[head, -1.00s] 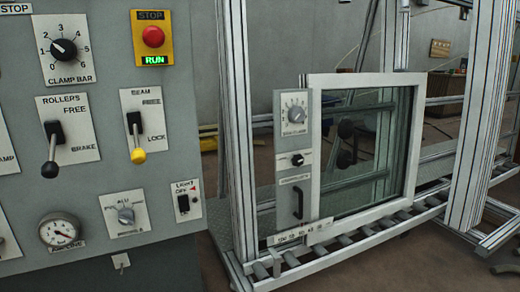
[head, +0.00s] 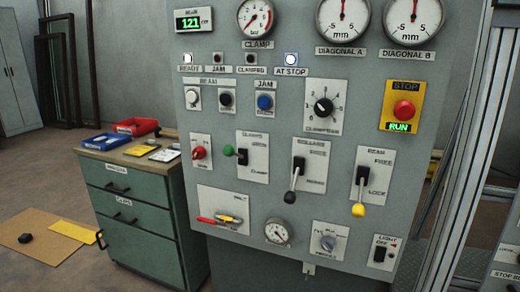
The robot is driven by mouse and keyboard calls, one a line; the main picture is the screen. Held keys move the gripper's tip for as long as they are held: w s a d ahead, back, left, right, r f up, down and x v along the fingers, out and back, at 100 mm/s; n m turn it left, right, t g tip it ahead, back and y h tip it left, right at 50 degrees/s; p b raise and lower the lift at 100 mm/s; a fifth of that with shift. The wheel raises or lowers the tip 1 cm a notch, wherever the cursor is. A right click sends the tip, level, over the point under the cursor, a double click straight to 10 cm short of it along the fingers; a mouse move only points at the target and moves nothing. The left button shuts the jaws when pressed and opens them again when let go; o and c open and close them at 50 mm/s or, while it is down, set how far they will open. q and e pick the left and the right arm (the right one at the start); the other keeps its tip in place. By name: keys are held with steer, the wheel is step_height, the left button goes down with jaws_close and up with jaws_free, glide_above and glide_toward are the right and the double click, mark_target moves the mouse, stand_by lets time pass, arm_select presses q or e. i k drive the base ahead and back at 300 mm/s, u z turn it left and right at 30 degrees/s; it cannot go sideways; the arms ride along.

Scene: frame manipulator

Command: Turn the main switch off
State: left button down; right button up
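A grey control panel (head: 282,178) fills the middle of the head view. No readable label marks a main switch. A red rotary handle (head: 199,152) sits on a white plate at the panel's left edge; its lettering is too small to read. A red STOP button (head: 404,109) on a yellow plate is at the right, above a green lit RUN sign (head: 400,127). A small black light switch (head: 380,253) is at the lower right. Neither of my grippers shows.
Several levers, including a yellow-tipped beam lever (head: 358,209) and a green-tipped lever (head: 229,150), stick out of the panel. A green drawer cabinet (head: 135,207) with trays stands at the left. A metal frame post (head: 465,130) rises at the right. Floor at the far left is mostly clear.

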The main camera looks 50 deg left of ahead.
mark_target(199, 153)
steer(key=u, duration=1.65)
steer(key=k, duration=0.5)
steer(key=u, duration=1.05)
steer(key=i, duration=1.3)
steer(key=z, duration=0.2)
